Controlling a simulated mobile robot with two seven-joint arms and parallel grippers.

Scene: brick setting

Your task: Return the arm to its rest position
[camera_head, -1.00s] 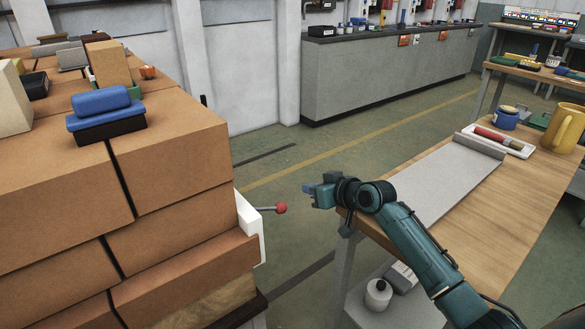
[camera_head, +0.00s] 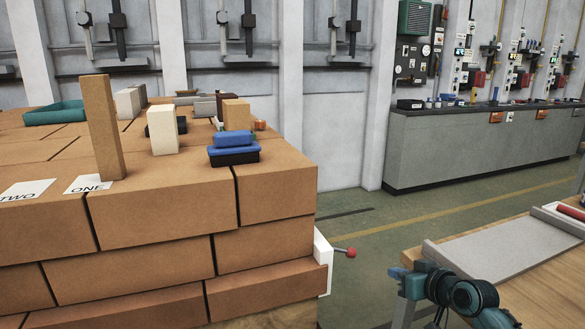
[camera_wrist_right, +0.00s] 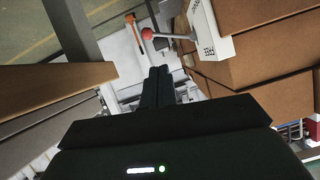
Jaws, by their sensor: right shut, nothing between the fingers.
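My right arm comes in at the lower right of the head view, beside the wooden table. Its gripper (camera_head: 399,273) points left, toward the gap between the brick stack and the table. In the right wrist view the gripper fingers (camera_wrist_right: 158,85) are together with nothing between them. The red-knobbed lever (camera_head: 350,252) on the white box (camera_head: 323,258) at the stack's side is apart from the gripper. The knob also shows in the wrist view (camera_wrist_right: 147,34), beyond the fingertips. My left gripper does not show.
The brick stack (camera_head: 150,270) fills the left, with a tall upright block (camera_head: 103,130), cards marked ONE and TWO, and a blue-topped block (camera_head: 233,150) on it. The wooden table (camera_head: 540,295) with a grey board (camera_head: 490,252) is at right. Floor shows between them.

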